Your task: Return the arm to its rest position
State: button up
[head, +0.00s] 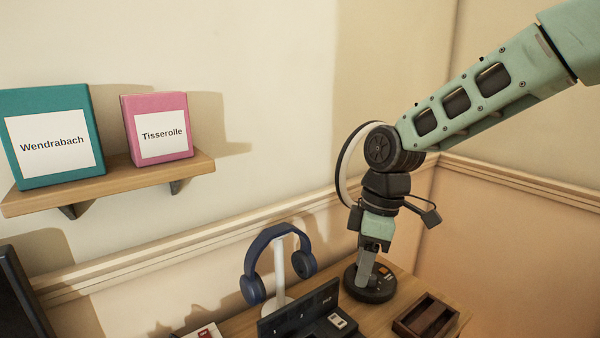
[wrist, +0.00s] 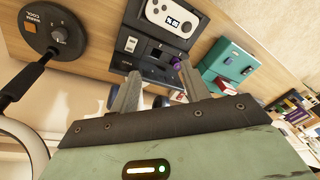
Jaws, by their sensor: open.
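My arm reaches in from the upper right in the head view and bends down at a dark joint. My gripper (head: 366,278) points down, in front of the round black base of a ring lamp (head: 372,293) in this view. In the wrist view my gripper (wrist: 160,74) has its two grey fingers spread apart with nothing between them. The lamp base shows there at the upper left, with a knob on it, off to the side of the fingers. A black desk unit (wrist: 150,58) lies beyond the fingertips. I cannot tell the exact gap to it.
Blue headphones (head: 271,235) hang on a white stand left of my gripper. A wooden tray (head: 425,316) lies to its right. The lamp's white ring (head: 345,180) stands close behind my wrist. A wall shelf (head: 110,183) holds a teal box (head: 45,105) and a pink box (head: 160,105).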

jog(key=s+d+r+m+t+h+p, duration=0.1)
jog(key=s+m, duration=0.6)
jog(key=s, duration=1.6)
jog(key=shift+s+d+m, duration=0.3)
jog(key=shift+s+d, duration=0.1)
jog(key=shift+d, duration=0.3)
